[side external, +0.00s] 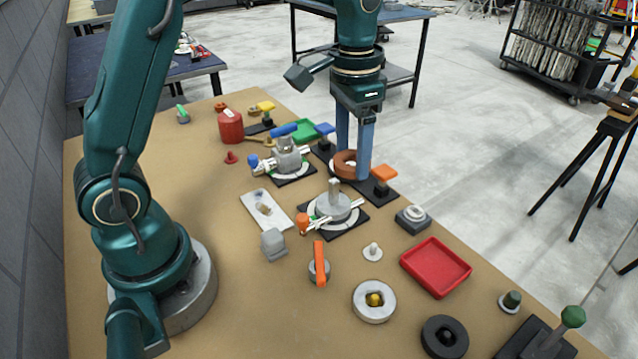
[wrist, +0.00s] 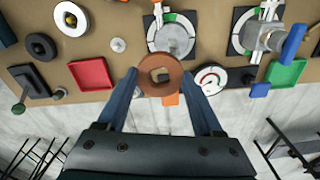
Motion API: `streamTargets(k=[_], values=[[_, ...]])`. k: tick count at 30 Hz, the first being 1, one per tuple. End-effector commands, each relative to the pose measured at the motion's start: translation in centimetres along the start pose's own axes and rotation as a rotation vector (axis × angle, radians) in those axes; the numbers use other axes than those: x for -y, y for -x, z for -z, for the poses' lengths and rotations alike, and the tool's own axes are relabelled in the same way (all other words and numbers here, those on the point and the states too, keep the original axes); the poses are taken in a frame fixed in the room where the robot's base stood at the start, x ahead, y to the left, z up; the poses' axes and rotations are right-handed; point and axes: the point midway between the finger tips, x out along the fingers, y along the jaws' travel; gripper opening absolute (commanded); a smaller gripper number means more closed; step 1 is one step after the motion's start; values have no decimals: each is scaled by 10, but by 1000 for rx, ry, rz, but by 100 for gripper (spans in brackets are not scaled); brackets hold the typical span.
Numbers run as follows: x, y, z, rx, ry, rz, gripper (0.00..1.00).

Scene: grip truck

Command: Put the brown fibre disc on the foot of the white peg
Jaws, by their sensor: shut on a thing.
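The brown fibre disc (side external: 345,160) is a flat ring with a central hole. My gripper (side external: 354,168) is shut on it, with a blue finger at either side of its rim. In the wrist view the disc (wrist: 160,64) sits between my two fingertips (wrist: 160,76), its hole facing the camera. The disc is above the far right side of the table, near an orange-topped clamp. The small white peg (side external: 373,249) stands upright on its round foot, apart from the disc and nearer the side camera. It also shows in the wrist view (wrist: 118,44), left of the disc.
A round fixture with a grey post (side external: 333,205) stands between disc and peg. A red tray (side external: 436,267) is right of the peg, with a grey ring (side external: 374,310) in front. An orange-handled piece (side external: 320,262) stands to its left. The table's right edge is near.

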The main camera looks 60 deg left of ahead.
Motion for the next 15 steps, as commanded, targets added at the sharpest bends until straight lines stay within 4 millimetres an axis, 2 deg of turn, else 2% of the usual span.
streamTargets(k=[3, 9, 15], values=[[-33, -14, 6, 6, -56, -5, 14], [-76, -31, 5, 27, -159, -11, 14], [-88, -39, 2, 38, -196, -12, 14]])
